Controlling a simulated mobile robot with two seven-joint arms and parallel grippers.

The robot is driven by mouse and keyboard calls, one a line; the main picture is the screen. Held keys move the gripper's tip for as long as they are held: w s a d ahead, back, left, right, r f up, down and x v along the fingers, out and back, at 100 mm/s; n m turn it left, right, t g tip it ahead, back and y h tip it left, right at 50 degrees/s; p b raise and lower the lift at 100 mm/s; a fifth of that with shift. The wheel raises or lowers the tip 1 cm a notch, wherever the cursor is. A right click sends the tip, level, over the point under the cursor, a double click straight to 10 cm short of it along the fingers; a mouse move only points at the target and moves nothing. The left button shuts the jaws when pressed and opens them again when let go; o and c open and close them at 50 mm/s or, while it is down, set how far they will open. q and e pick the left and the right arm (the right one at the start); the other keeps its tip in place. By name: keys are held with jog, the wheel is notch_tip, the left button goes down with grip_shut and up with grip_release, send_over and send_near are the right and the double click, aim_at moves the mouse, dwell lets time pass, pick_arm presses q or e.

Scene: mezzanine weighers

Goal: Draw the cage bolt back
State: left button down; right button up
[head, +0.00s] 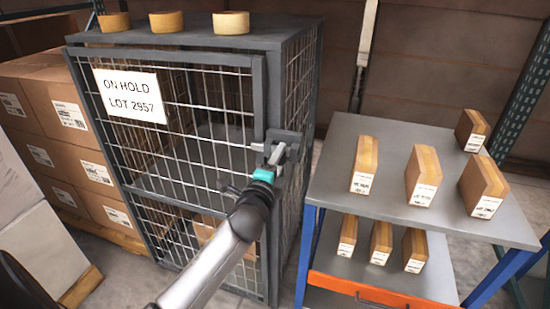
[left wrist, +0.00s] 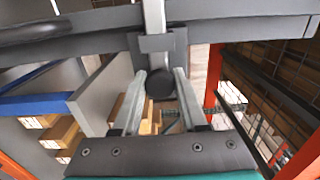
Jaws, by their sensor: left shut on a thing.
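The grey wire cage (head: 269,100) stands in the middle of the head view with its mesh door closed. A white sign (head: 130,95) on the door reads "ON HOLD LOT 2957". The cage bolt (head: 285,137) is at the door's right edge, about halfway up. My left gripper (head: 273,157) is at the bolt. In the left wrist view my left gripper (left wrist: 160,92) has its two fingers on either side of the bolt's dark round knob (left wrist: 160,84), shut on it. The gripper partly hides the bolt in the head view. My right gripper is not in view.
A grey cart (head: 385,150) with blue legs and several labelled blocks stands close to the cage's right. Stacked cartons (head: 75,125) stand at the left. Several yellow rounds (head: 231,22) sit on the cage top. A broom-like pole (head: 366,40) leans behind.

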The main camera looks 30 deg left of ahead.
pick_arm(q)
jog(key=d, duration=0.2)
jog(key=w+d, duration=0.1)
jog(key=d, duration=0.1)
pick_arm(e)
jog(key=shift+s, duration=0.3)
pick_arm(q)
jog(key=shift+c, duration=2.3)
grip_release()
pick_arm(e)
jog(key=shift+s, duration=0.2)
pick_arm(q)
jog(key=v, duration=1.5)
jog(key=shift+s+p, duration=0.2)
jog(key=shift+p, duration=0.25)
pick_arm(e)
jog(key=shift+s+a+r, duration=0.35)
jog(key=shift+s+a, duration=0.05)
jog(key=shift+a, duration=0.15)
